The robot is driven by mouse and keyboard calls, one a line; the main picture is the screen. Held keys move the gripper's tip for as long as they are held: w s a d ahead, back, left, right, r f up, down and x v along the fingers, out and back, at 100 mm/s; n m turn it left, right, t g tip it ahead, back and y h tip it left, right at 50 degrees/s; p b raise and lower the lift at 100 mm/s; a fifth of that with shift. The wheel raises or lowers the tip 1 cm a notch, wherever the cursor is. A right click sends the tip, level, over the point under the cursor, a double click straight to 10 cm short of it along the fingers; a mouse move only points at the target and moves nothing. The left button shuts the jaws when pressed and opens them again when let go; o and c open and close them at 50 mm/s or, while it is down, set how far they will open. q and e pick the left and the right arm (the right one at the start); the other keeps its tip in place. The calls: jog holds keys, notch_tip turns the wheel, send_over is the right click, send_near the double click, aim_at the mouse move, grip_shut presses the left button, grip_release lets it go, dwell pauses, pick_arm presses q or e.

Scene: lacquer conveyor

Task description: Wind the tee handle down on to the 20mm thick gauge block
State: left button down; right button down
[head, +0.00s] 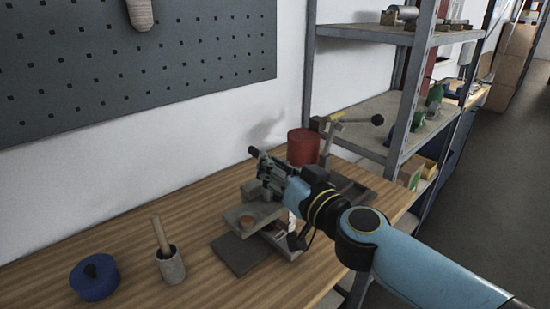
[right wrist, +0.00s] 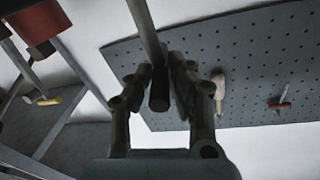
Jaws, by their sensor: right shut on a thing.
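My right gripper (head: 274,175) is above a grey clamp-like fixture (head: 238,216) on the wooden bench, shut on the tee handle's bar (head: 254,152). In the right wrist view the grey bar (right wrist: 146,30) runs between the fingers of the right gripper (right wrist: 155,75), its dark end towards the camera. The handle's screw is mostly hidden behind my gripper and wrist. A small orange-brown piece (head: 246,221) shows at the fixture. I cannot make out the gauge block for certain. My left gripper is not in view.
A dark flat plate (head: 240,254) lies before the fixture. A red cylinder (head: 302,147) stands behind my arm. Metal shelving (head: 398,90) rises on the right.

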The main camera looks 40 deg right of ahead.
jog(key=shift+a+m+h+p, duration=0.1)
jog(key=shift+m+h+p, duration=0.25)
jog(key=shift+h, duration=0.35)
jog(key=c, duration=1.2)
grip_release()
jog(key=shift+w+a, duration=0.1)
jog(key=shift+w, duration=0.05)
jog(key=shift+c, duration=0.2)
jog(key=s+a, duration=0.1)
jog(key=s, duration=1.1)
jog(key=shift+a, duration=0.3)
